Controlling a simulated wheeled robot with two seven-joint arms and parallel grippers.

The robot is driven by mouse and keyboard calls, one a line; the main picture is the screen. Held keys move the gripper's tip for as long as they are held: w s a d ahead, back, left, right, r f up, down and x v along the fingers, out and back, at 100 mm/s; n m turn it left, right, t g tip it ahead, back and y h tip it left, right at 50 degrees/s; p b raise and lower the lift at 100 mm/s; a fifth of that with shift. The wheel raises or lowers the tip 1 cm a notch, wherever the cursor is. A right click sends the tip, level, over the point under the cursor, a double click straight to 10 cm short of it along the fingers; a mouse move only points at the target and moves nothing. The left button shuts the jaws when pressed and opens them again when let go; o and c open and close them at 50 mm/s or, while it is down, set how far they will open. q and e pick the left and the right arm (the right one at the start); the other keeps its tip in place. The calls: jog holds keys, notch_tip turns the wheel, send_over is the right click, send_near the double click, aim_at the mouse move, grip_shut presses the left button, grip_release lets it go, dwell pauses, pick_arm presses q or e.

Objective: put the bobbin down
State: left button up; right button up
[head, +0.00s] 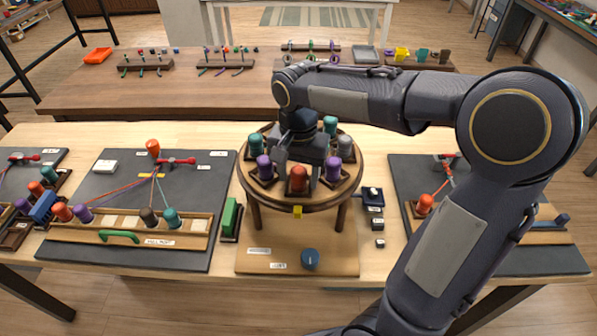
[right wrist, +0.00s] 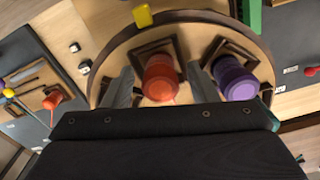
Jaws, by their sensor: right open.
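The orange-red bobbin (head: 298,180) stands at the front of the round wooden stand (head: 290,205), at a dark square holder. In the right wrist view the bobbin (right wrist: 160,78) is upright between my fingers, with its holder partly hidden beneath it. My right gripper (head: 297,168) is over the stand and open, one finger on each side of the bobbin. In the right wrist view the gripper (right wrist: 163,86) shows gaps between its fingers and the bobbin. A purple bobbin (right wrist: 235,78) is close beside one finger. My left gripper is not in view.
Teal, purple and grey bobbins stand around the stand, among them a teal one (head: 257,145) and a purple one (head: 333,168). A dark board with cords (head: 110,250) lies left, another (head: 540,260) right. A green block (head: 230,217) and blue knob (head: 310,259) are nearby.

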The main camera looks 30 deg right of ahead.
aim_at(298, 171)
jog(key=shift+r, duration=0.1)
notch_tip(298, 171, up, 12)
jog(key=f+p, duration=0.1)
jog(key=s+a+f+n+t+y, duration=0.2)
jog(key=s+f, duration=0.3)
jog(key=s, duration=0.3)
jog(key=s+a+f+n+t+y, duration=0.1)
jog(key=s+a+f+n+t, duration=0.1)
jog(key=s+f+n, duration=0.3)
jog(key=s+t, duration=0.1)
jog(key=s, duration=0.2)
jog(key=shift+s+f+n+t+y, duration=0.15)
jog(key=shift+s+n+t+y, duration=0.15)
jog(key=shift+s+y, duration=0.1)
